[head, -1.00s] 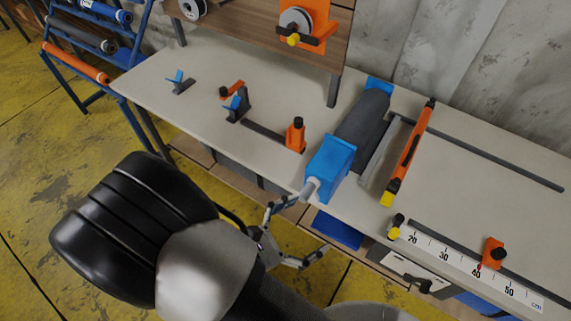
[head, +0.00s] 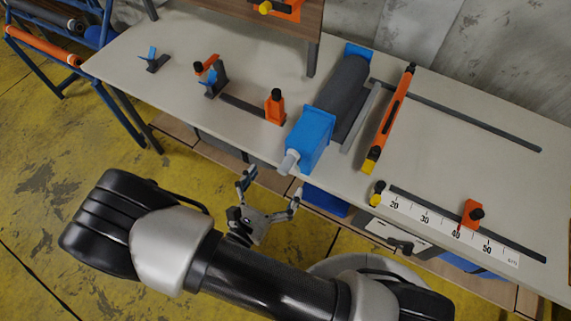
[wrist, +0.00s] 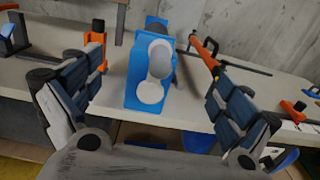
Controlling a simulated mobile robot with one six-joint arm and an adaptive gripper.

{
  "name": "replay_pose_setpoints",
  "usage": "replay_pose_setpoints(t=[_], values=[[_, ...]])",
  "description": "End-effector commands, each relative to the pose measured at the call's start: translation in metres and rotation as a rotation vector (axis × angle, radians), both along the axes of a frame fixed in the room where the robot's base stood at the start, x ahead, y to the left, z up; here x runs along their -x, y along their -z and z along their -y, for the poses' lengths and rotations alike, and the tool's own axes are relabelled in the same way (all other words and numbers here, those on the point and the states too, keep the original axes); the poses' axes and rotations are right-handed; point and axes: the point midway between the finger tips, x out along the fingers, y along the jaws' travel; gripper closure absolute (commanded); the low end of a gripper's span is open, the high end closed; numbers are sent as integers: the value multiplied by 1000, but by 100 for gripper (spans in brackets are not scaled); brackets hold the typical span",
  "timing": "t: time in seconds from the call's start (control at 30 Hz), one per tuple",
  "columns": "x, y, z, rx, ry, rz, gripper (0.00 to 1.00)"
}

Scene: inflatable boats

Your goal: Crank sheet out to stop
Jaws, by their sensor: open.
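The dark grey sheet roll (head: 344,86) lies between two blue end brackets on the bench. The near blue bracket (head: 310,138) carries a light grey crank knob (head: 289,162) on its front, jutting past the bench edge. My gripper (head: 270,184) is open and empty, below and a little left of the knob in the head view. In the wrist view, the knob (wrist: 150,91) and blue bracket (wrist: 133,80) sit between the two spread fingers of my gripper (wrist: 158,95), farther out and not touched. A light grey strip (head: 361,118) lies beside the roll.
An orange bar with a yellow end (head: 390,120) lies right of the roll. A ruler (head: 440,226) with an orange stop (head: 472,213) runs along the front edge. Orange and blue fixtures (head: 275,106) stand left. The right bench top is mostly clear.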

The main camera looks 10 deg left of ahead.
Motion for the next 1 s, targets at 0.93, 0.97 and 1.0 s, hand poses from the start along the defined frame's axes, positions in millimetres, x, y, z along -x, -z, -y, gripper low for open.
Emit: replay_pose_setpoints(t=[0.93,0.97,1.0], values=[[-51,0,21,0,0,1,5],[-51,0,21,0,0,1,7],[-51,0,21,0,0,1,9]])
